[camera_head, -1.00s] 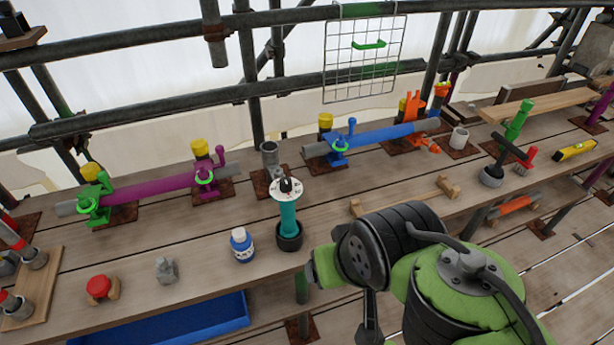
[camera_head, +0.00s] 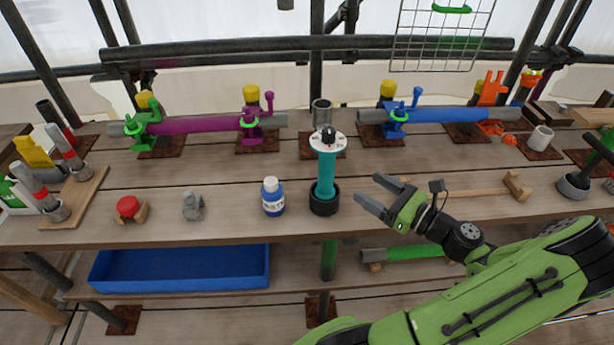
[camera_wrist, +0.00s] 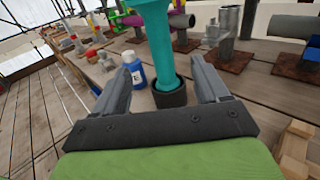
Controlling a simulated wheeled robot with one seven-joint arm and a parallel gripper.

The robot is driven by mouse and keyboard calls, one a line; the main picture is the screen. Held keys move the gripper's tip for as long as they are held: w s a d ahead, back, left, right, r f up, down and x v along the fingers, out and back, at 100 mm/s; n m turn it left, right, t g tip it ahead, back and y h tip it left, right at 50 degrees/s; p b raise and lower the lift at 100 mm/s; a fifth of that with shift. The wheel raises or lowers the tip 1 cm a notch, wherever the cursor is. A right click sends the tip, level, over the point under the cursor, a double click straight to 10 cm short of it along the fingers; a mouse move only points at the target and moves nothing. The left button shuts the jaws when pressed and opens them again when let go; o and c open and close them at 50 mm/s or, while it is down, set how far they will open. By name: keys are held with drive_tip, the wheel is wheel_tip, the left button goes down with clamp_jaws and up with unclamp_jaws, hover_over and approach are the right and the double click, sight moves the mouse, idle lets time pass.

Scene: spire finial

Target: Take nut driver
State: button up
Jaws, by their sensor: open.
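A teal upright tool (camera_head: 326,175), which I take for the nut driver, stands in a black cup (camera_head: 324,203) near the front edge of the bench. It has a white disc with a dark knob on top. My gripper (camera_head: 370,190) is open and empty, just right of the tool, with its fingers pointing left towards it. In the wrist view, the teal shaft (camera_wrist: 156,45) rises between and beyond the two fingers of my gripper (camera_wrist: 168,72), and the black cup (camera_wrist: 170,97) shows below. The shaft's top is out of that view.
A blue-labelled bottle (camera_head: 272,197) stands close left of the cup. Purple (camera_head: 200,124) and blue (camera_head: 440,114) clamped tubes lie behind. A grey lump (camera_head: 193,206) and a red-topped part (camera_head: 129,207) are further left. A blue tray (camera_head: 180,267) sits on the lower shelf.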

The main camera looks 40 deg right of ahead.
sight(321, 161)
drive_tip(key=w+a+b, duration=0.1)
drive_tip(key=w, duration=0.4)
drive_tip(key=w+a+b, duration=0.1)
drive_tip(key=w, duration=0.4)
drive_tip(key=w+a+b, duration=0.1)
drive_tip(key=w, duration=0.4)
drive_tip(key=shift+w+f, duration=0.1)
drive_tip(key=shift+f, duration=0.05)
drive_tip(key=shift+d, duration=0.1)
clamp_jaws()
